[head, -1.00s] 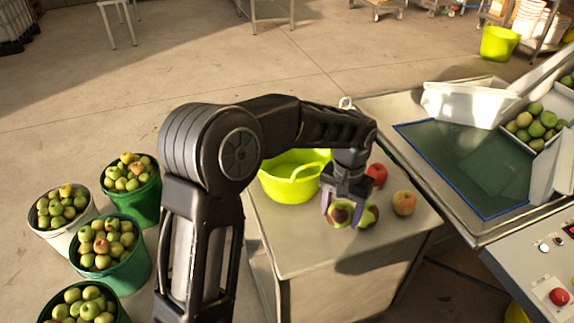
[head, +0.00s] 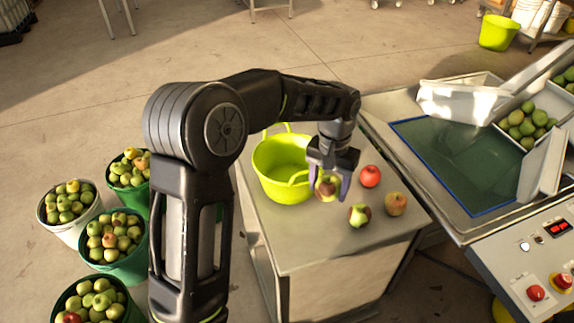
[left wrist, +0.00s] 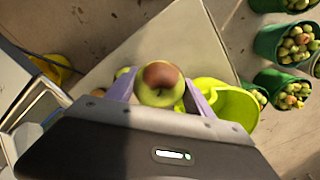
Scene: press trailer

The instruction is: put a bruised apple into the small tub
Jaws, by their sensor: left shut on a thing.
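My left gripper (head: 329,186) is shut on a green apple with a brown bruise (head: 327,190). The bruise faces the camera in the left wrist view (left wrist: 160,82). The held apple is just right of the small yellow-green tub (head: 277,178), which stands on the grey table and looks empty where its inside shows. The tub also shows in the left wrist view (left wrist: 236,106), partly hidden by the gripper. On the table to the right lie a green apple with a brown patch (head: 359,215), a red apple (head: 370,176) and a yellow-red apple (head: 396,204). My right gripper is not in view.
The grey table (head: 300,250) has free room at its front. Buckets of apples, such as a green one (head: 112,250), stand on the floor at the left. A sorting bench with a green bed (head: 470,165) and a control panel (head: 530,270) is at the right.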

